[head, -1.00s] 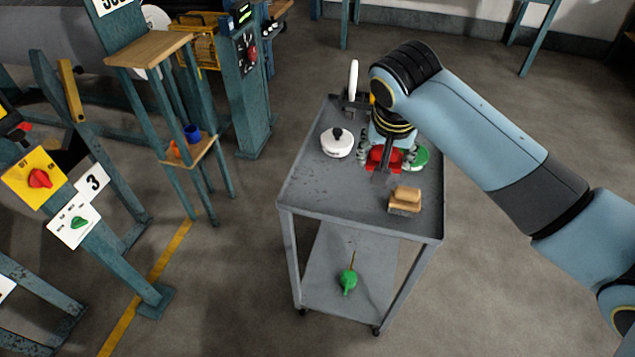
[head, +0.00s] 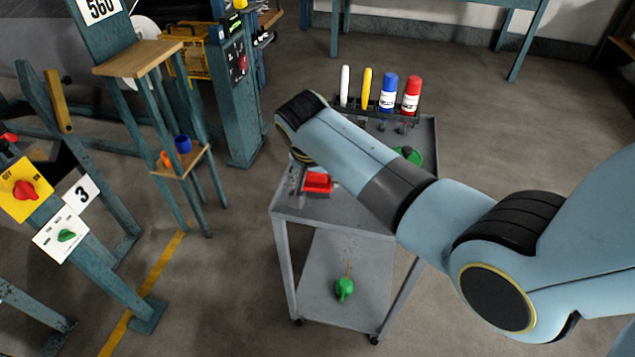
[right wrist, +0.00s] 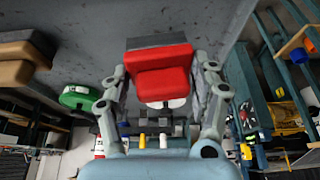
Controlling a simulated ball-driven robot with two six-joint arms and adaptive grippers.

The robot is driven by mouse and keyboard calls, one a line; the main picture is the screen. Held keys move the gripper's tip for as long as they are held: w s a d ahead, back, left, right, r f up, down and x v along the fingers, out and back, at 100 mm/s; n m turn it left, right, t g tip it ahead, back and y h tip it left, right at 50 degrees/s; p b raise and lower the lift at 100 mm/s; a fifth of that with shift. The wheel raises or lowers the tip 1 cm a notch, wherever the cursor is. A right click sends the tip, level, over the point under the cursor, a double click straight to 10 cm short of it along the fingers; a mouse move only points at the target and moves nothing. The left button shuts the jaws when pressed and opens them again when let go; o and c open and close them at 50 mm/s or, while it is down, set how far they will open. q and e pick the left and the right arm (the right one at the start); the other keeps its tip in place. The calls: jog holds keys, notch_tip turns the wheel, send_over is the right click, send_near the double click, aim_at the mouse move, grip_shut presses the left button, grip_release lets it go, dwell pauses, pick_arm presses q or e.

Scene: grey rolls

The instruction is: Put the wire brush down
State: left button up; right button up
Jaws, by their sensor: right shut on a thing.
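The wire brush (head: 318,183), a red block with a grey part, is at the front left of the grey trolley's top (head: 345,214). My right gripper (right wrist: 161,68) is shut on it, one finger on each side in the right wrist view, where the red body (right wrist: 160,84) and the grey part (right wrist: 156,41) show. In the head view my right arm hides most of the gripper. I cannot tell whether the brush touches the trolley top. My left gripper is not in view.
A green round thing (head: 410,154) lies at the right. A tan block (right wrist: 18,62) shows in the right wrist view. A green thing (head: 345,288) lies on the lower shelf.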

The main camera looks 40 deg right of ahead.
jog(key=shift+f, duration=0.55)
jog(key=shift+f+p, duration=0.3)
jog(key=shift+f, duration=0.05)
jog(key=o, duration=1.4)
jog(key=shift+f+b, duration=0.25)
jog(key=shift+b, duration=0.15)
jog(key=p+v, duration=0.1)
jog(key=v, duration=1)
jog(key=shift+w+d, duration=0.1)
jog(key=shift+d, duration=0.1)
